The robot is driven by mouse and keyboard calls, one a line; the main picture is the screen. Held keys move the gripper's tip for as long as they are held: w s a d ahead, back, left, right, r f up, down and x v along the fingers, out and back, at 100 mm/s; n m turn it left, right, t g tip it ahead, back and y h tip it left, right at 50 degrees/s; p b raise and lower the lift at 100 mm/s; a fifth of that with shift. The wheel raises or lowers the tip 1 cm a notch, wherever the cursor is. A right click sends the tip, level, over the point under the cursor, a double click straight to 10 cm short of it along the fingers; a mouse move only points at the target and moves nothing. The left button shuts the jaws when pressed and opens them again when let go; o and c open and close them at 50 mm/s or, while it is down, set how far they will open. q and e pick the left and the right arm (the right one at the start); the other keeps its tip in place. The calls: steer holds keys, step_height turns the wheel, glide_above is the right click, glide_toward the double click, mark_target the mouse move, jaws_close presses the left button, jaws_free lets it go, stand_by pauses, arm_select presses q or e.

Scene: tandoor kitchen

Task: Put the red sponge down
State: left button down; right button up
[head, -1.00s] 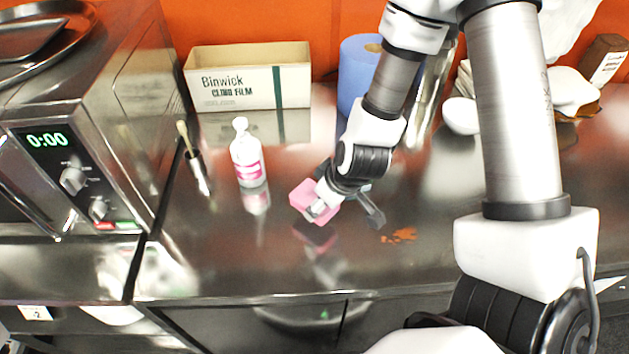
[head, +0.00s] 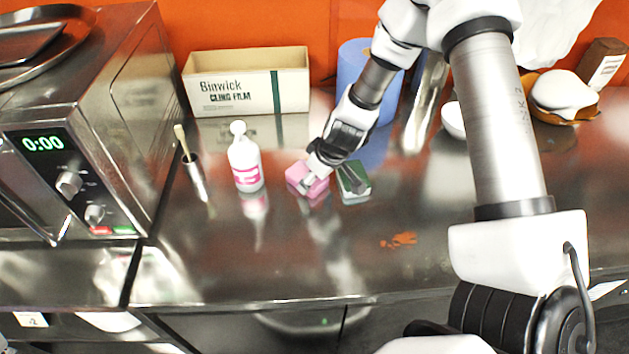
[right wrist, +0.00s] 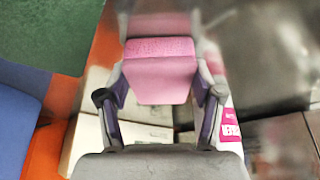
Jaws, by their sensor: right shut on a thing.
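The red sponge, pinkish in colour, (head: 307,179) is between the fingers of my right gripper (head: 318,177), low over the steel counter, right of the white bottle. Its reflection shows just below it; I cannot tell whether it touches the counter. In the right wrist view the sponge (right wrist: 160,72) fills the space between the two fingers of the gripper (right wrist: 160,98), which is shut on it. My left gripper is not in view.
A dark green sponge or pad (head: 356,192) lies close right of the red sponge. The white bottle (head: 245,163), cling film box (head: 245,85) and blue roll (head: 355,68) stand around. Orange crumbs (head: 399,240) lie nearer the front. The front counter is mostly clear.

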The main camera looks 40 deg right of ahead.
steer(key=o, duration=1.3)
steer(key=p+v, duration=0.9)
steer(key=v, duration=0.3)
steer(key=shift+r+p, duration=0.1)
steer(key=shift+p, duration=0.3)
steer(key=shift+s, duration=0.1)
